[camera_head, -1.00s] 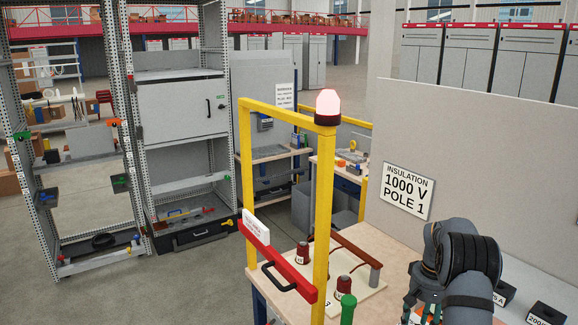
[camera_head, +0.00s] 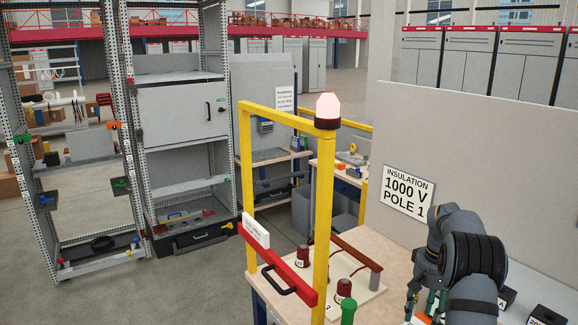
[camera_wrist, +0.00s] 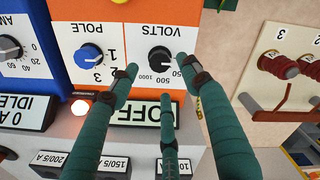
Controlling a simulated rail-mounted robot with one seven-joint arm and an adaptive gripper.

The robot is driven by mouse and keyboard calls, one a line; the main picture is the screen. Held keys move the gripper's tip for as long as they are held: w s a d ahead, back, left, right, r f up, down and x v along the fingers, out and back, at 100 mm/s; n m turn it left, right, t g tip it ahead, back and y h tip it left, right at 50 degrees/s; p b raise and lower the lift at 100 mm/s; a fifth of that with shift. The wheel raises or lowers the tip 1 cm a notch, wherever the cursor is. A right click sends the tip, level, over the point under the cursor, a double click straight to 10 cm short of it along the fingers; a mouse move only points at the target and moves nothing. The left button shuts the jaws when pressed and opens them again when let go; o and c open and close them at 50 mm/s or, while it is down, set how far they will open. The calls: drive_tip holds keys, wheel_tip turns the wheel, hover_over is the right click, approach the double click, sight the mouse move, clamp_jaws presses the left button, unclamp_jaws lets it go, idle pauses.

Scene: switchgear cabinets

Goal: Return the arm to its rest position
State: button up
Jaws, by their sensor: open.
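My gripper (camera_head: 424,303) shows at the lower right of the head view, hanging from my arm over the bench, with its lower part cut off by the frame. In the wrist view my gripper (camera_wrist: 160,78) has its green fingers spread, with nothing between them. The fingers overlap the view of an orange instrument panel with a black VOLTS knob (camera_wrist: 160,58), a blue POLE knob (camera_wrist: 88,56) and a display reading OFF (camera_wrist: 145,112). I cannot tell whether any fingertip touches the panel.
A yellow frame (camera_head: 321,220) with a lit beacon (camera_head: 327,108) and a red bar (camera_head: 290,278) stands left of my arm. Brown insulators (camera_head: 302,256) stand on the bench. A grey panel with an INSULATION sign (camera_head: 407,192) rises behind. A blue instrument (camera_wrist: 35,30) adjoins the orange one.

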wheel_tip(320, 180, down, 6)
drive_tip(key=shift+s, duration=0.1)
drive_tip(key=shift+m, duration=1.2)
drive_tip(key=m, duration=0.2)
drive_tip(key=shift+r+m+b, duration=0.1)
drive_tip(key=shift+m+b, duration=0.3)
drive_tip(key=m, duration=0.6)
drive_tip(key=m+p, duration=0.1)
drive_tip(key=m, duration=0.5)
drive_tip(key=shift+r, duration=0.1)
drive_tip(key=m+p, duration=0.1)
drive_tip(key=m, duration=0.2)
drive_tip(key=shift+m+p, duration=0.55)
drive_tip(key=shift+m, duration=0.55)
